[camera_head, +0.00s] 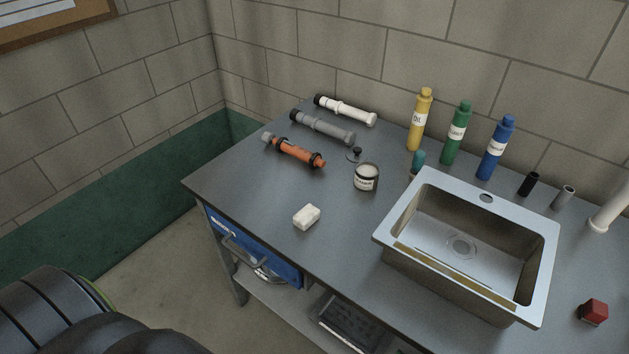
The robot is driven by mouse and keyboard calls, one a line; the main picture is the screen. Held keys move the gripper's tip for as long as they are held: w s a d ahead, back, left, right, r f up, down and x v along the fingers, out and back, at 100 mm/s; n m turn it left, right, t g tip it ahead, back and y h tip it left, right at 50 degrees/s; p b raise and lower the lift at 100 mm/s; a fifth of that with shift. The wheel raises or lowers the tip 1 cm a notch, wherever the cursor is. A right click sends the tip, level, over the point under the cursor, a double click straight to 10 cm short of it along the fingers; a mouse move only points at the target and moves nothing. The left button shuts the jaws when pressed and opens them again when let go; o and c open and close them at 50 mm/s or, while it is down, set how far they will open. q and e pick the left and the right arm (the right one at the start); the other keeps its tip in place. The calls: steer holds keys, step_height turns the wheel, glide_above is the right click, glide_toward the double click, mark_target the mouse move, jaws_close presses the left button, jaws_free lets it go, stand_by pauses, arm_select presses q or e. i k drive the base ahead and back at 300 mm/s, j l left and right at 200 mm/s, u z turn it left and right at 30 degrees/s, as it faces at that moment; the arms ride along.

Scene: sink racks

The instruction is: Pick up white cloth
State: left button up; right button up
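A small white block-shaped thing (306,217), which looks like the folded white cloth, lies on the grey tabletop (250,193) near its front left edge. It is left of the sink and in front of the round can. Nothing touches it. Neither of my grippers shows in the head view. A dark rounded part at the lower left hides a bit of the floor.
A steel sink (397,222) sits right of the cloth. A labelled can (366,178) stands behind it. An orange tube (297,152), grey tube (322,127) and white tube (345,110) lie at the back left. Yellow, green and blue bottles (495,148) stand behind the sink.

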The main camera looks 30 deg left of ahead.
mark_target(305, 218)
steer(key=u, duration=0.95)
